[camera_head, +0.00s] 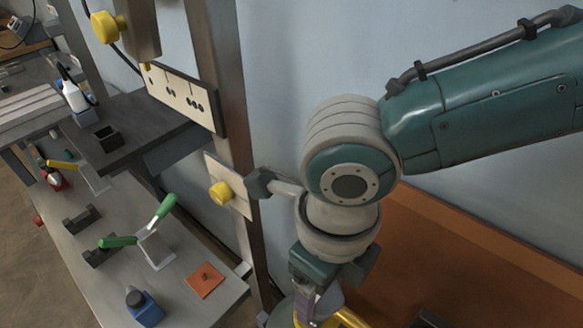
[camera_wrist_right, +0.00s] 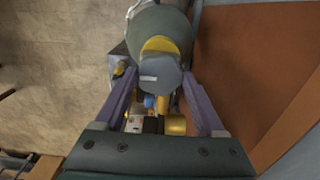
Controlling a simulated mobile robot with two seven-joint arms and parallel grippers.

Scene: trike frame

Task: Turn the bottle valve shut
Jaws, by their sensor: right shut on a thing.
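My right gripper (camera_wrist_right: 161,88) is shut on a grey round knob, which I take to be the bottle valve (camera_wrist_right: 158,72). One purple-grey finger is on each side of it. A yellow band shows just beyond the grey part, with a larger olive-grey rounded body (camera_wrist_right: 160,27) behind. In the head view my right gripper (camera_head: 312,308) points down at the bottom edge, and its hand hides most of the valve. A yellow curved bar (camera_head: 350,318) shows beside it. My left gripper is in neither view.
An orange-brown panel (camera_head: 440,260) lies to the right.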

